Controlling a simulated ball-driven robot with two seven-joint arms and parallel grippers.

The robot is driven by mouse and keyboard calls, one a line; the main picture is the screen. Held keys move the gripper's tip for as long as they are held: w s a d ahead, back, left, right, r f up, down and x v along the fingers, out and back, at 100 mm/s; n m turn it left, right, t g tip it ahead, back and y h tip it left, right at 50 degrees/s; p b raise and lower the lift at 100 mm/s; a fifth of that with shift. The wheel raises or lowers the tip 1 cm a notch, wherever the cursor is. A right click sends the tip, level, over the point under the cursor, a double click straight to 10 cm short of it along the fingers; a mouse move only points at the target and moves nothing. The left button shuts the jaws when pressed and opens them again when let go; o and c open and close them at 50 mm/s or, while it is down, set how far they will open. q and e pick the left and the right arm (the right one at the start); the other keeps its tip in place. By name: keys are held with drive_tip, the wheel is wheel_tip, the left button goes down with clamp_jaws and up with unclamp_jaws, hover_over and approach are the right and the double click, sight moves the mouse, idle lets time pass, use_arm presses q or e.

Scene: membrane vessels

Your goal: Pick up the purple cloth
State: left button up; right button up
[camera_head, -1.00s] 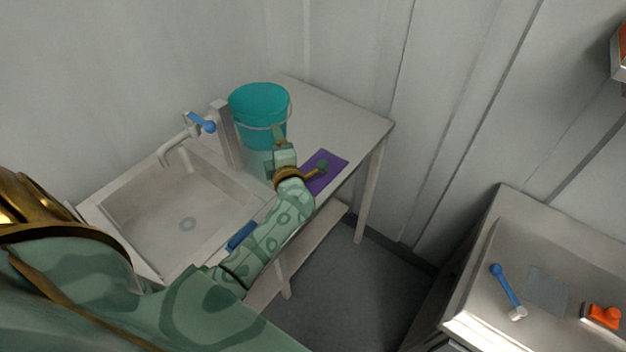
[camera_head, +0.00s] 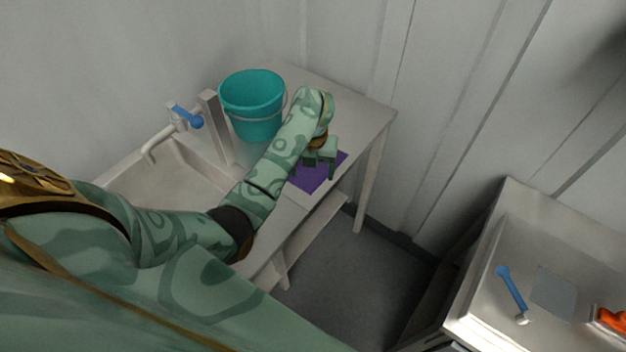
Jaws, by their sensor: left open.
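The purple cloth (camera_head: 311,179) lies flat on the metal side table, near its front edge, to the right of the sink. My left gripper (camera_head: 320,170) is over the cloth and points down at it, with its fingers apart. The gripper and wrist cover the back part of the cloth. I cannot tell whether the fingertips touch the cloth. Nothing shows between the fingers. My right gripper is not in view.
A teal bucket (camera_head: 253,104) stands on the table (camera_head: 352,112) behind my left forearm. The sink (camera_head: 165,185) with a blue-handled tap (camera_head: 186,117) is at the left. A second metal counter (camera_head: 485,262) at the right holds a blue-handled brush (camera_head: 511,289), a grey sheet (camera_head: 553,291) and an orange item (camera_head: 611,320).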

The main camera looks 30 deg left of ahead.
sight(312, 190)
use_arm(q)
wheel_tip(312, 190, down, 6)
drive_tip(key=b, duration=0.3)
drive_tip(key=shift+r, duration=0.2)
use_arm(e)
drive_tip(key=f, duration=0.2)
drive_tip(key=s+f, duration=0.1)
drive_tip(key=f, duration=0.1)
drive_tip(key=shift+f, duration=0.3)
use_arm(q)
drive_tip(key=shift+s+r, duration=0.1)
clamp_jaws()
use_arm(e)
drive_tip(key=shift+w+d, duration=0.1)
